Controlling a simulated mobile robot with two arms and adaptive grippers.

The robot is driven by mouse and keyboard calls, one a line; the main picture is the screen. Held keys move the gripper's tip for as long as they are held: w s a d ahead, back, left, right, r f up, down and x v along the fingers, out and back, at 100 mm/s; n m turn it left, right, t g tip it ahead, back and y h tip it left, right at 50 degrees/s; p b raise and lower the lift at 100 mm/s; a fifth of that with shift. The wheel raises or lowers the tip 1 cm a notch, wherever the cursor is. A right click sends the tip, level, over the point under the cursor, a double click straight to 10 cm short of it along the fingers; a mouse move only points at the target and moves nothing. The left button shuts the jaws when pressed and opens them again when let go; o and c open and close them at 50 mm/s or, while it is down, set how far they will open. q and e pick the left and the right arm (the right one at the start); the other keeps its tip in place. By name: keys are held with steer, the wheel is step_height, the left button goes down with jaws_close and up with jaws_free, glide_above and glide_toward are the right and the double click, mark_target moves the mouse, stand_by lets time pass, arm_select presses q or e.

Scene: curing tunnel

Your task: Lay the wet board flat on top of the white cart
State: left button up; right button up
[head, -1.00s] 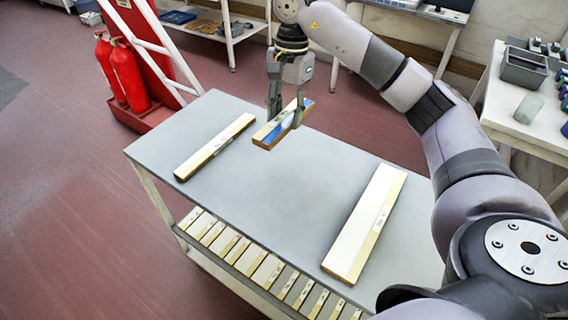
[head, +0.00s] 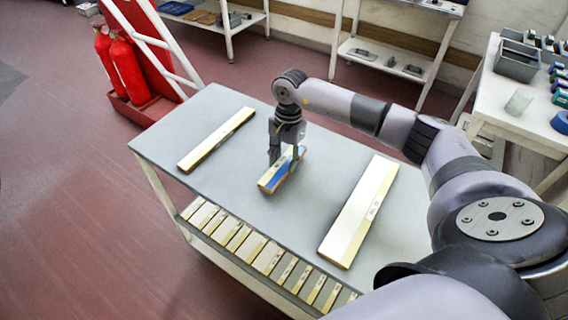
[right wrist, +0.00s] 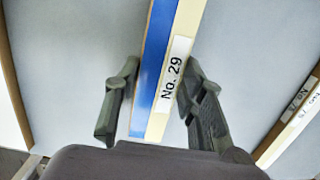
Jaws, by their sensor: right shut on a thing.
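The wet board (head: 273,183), a short pale wooden board with a blue strip, is over the middle of the white cart's grey top (head: 225,190). My right gripper (head: 284,162) points down and is shut on this board. The right wrist view shows the board (right wrist: 160,70) with a "No. 29" label between the two fingers of the gripper (right wrist: 160,108). The board appears level and at or just above the cart top; I cannot tell if it touches. My left gripper is not in view.
One long board (head: 216,140) lies left of the held board and another (head: 360,212) lies right, with bare top between. Several boards fill the cart's lower shelf (head: 262,258). Red extinguishers (head: 122,68) stand at left. A white table (head: 495,95) with bins stands at right.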

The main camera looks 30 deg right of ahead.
step_height(320, 180, down, 2)
steer(key=shift+f, duration=0.4)
steer(key=o, duration=0.8)
steer(key=shift+c, duration=0.2)
steer(key=o, duration=0.4)
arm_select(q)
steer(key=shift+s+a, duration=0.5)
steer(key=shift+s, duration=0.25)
arm_select(e)
steer(key=shift+r, duration=0.1)
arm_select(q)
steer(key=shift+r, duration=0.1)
